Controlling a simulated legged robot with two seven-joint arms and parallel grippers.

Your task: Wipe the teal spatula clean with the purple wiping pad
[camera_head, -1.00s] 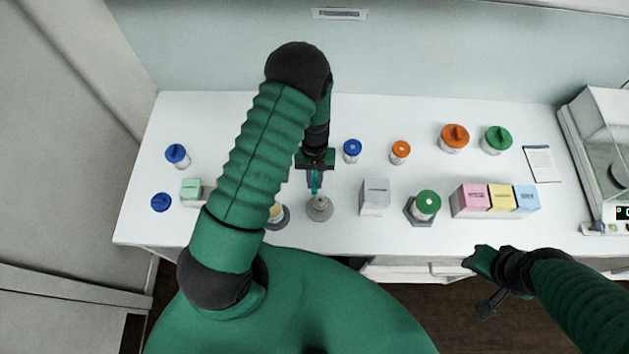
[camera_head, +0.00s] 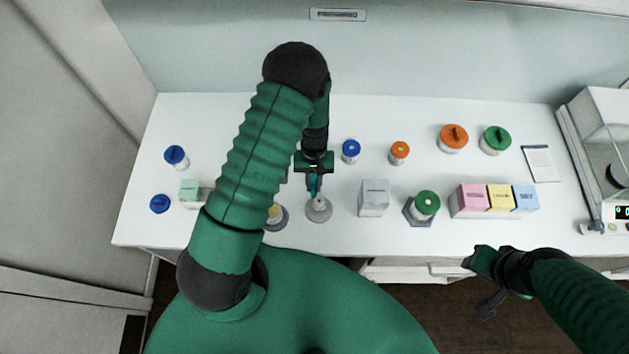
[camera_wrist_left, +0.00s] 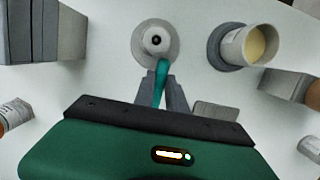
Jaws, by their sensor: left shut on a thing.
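My left gripper (camera_head: 314,176) is shut on the teal spatula (camera_head: 314,186), just above and behind a grey round stand (camera_head: 319,210). In the left wrist view the spatula (camera_wrist_left: 161,82) runs from between the fingers (camera_wrist_left: 172,97) to the stand's post (camera_wrist_left: 155,40). I cannot tell whether it touches the post. I cannot make out a purple wiping pad in either view; my left arm covers part of the table. My right gripper (camera_head: 483,262) hangs in front of the table's edge, far from the spatula; its jaw opening is unclear.
A cup with cream-coloured contents (camera_wrist_left: 256,43) stands beside the stand, partly behind my arm in the head view. A pale grey box (camera_head: 374,198) and a green-lidded jar (camera_head: 426,204) stand to the right. Pink, yellow and blue boxes (camera_head: 494,200) and a balance (camera_head: 600,150) lie further right.

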